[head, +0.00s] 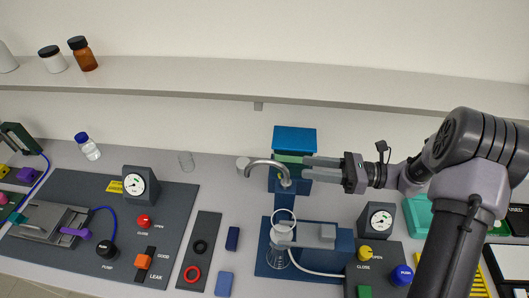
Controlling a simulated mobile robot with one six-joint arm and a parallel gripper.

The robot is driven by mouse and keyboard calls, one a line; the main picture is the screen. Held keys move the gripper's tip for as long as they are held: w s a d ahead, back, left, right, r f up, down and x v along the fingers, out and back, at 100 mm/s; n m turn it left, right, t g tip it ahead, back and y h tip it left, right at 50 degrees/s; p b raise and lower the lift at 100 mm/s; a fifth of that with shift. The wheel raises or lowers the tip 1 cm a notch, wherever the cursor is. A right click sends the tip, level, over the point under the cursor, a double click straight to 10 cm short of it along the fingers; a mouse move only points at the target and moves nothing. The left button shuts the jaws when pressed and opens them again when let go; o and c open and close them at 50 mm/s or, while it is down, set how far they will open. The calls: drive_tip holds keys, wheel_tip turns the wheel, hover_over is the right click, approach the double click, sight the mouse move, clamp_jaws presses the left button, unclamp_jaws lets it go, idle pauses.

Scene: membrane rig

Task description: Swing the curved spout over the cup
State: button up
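The curved metal spout (264,163) arches leftward from its upright base in the middle of the bench. A small grey, round piece (242,163) shows at its left end; I cannot tell whether it is a cup or part of the spout. Nothing shows between the fingers.
A blue-and-green box (294,140) stands behind the spout. Control panels with gauges and buttons lie left and right.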

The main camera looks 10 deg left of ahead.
sight(272, 163)
drive_tip(key=a+p, duration=0.1)
drive_tip(key=a, duration=1.2)
clamp_jaws()
drive_tip(key=shift+f, duration=0.15)
idle(0.7)
